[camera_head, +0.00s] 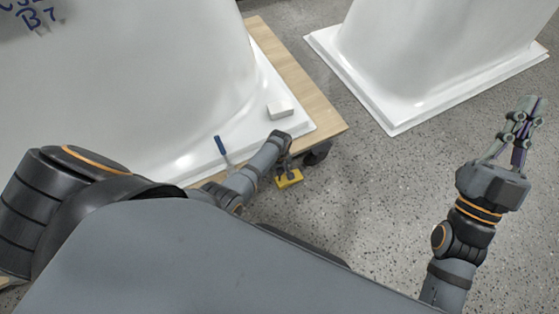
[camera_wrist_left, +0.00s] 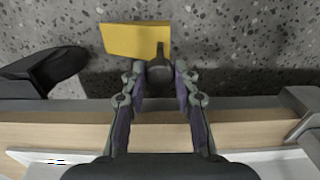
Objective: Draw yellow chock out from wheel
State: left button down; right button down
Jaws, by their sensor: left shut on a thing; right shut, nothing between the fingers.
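The yellow chock (camera_head: 289,178) lies on the speckled floor beside the black caster wheel (camera_head: 316,154) under the wooden board's corner. In the left wrist view the chock (camera_wrist_left: 135,40) is at the top, with a dark handle (camera_wrist_left: 159,72) rising from it. My left gripper (camera_wrist_left: 158,78) is shut on that handle; the head view shows the gripper (camera_head: 284,168) just above the chock. In the wrist view the wheel (camera_wrist_left: 45,75) is to the left, with a gap of floor between it and the chock. My right gripper (camera_head: 527,115) is shut and empty, raised at the right.
A white tub shell (camera_head: 150,90) stands on the wooden board (camera_head: 290,75). A white block (camera_head: 280,109) and a blue-handled tool (camera_head: 219,146) lie on its rim. A second white shell (camera_head: 420,60) stands at the upper right. Floor between them is clear.

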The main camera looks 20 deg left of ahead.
pick_arm(q)
jog(key=shift+r+p, duration=0.3)
jog(key=shift+r, duration=0.2)
jog(key=shift+r+p, duration=0.6)
jog(key=shift+p, duration=0.25)
jog(key=shift+r, duration=0.15)
pick_arm(e)
jog(key=shift+w+f+m+g+h, duration=0.95)
jog(key=shift+f+g, duration=4.45)
jog(key=shift+f, duration=5.85)
pick_arm(q)
jog(key=shift+r+p, duration=0.4)
jog(key=shift+p, duration=0.15)
jog(key=shift+r+p, duration=0.3)
jog(key=shift+p, duration=0.05)
jog(key=shift+r+p, duration=0.3)
jog(key=shift+p, duration=0.05)
jog(key=shift+r+p, duration=0.3)
pick_arm(e)
jog(key=s+a+f+g, duration=0.1)
jog(key=s+f+g, duration=0.9)
jog(key=s+f, duration=0.5)
jog(key=shift+a+f+n+y, duration=0.15)
jog(key=shift+f+n+y, duration=0.25)
jog(key=shift+f, duration=0.6)
